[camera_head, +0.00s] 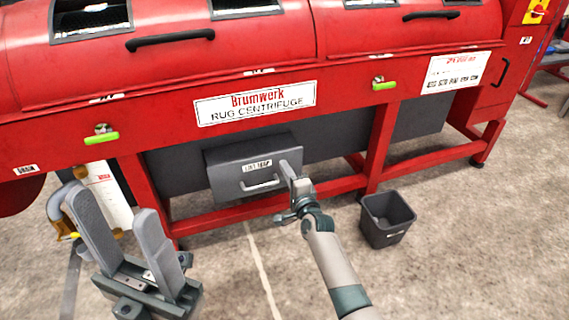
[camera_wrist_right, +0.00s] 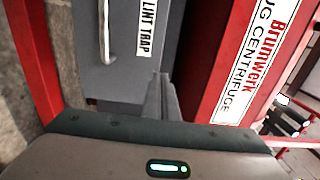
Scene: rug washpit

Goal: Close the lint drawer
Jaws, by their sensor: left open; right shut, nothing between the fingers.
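The lint drawer (camera_head: 232,178) is a grey box labelled "LINT TRAP" with a pale bar handle (camera_head: 261,186), under the red rug centrifuge. Its front stands out from the dark panel behind, with some top surface showing. In the right wrist view the drawer (camera_wrist_right: 130,72) fills the upper middle, with its handle at the upper left. My right gripper (camera_head: 287,167) is shut and empty at the drawer front's right edge, right of the handle; I cannot tell if it touches. Its fingers also show in the wrist view (camera_wrist_right: 162,90). My left gripper (camera_head: 116,202) is open and empty, left of the drawer.
The red rug centrifuge (camera_head: 350,115) spans the back, with red legs and a low rail (camera_head: 235,207). A dark bin (camera_head: 386,219) stands on the floor right of my right arm. A yellow-brown clamp-like item (camera_head: 62,220) shows behind my left gripper. Front floor is mostly clear.

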